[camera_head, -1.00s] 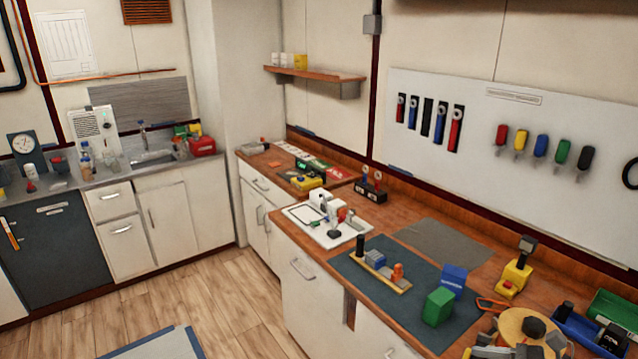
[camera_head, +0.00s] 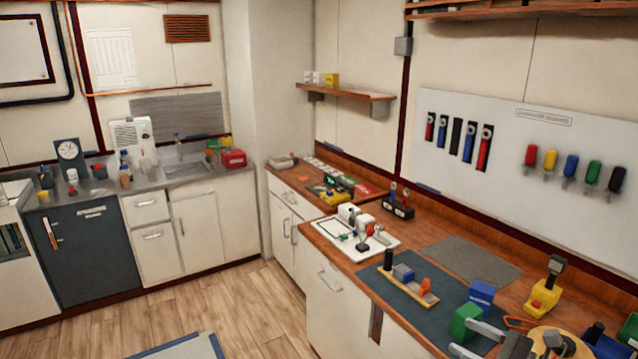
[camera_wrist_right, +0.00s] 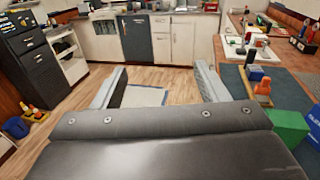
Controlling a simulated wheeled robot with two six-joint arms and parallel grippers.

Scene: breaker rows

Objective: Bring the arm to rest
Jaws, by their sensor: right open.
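My right gripper (camera_head: 462,338) shows at the lower right of the head view, in front of the green block (camera_head: 466,321). In the right wrist view its two fingers stand wide apart with only floor and a pale mat between them, so the gripper (camera_wrist_right: 158,84) is open and empty. The green block also shows in the wrist view (camera_wrist_right: 288,130), to the right of the fingers and apart from them. My left gripper is in neither view.
The wooden bench holds a dark mat (camera_head: 400,300), a blue box (camera_head: 481,293), a yellow device (camera_head: 542,297) and a round wooden disc (camera_head: 562,342). A sink counter (camera_head: 185,170) stands at the back left. The wood floor (camera_head: 215,295) is mostly open, with a pale mat.

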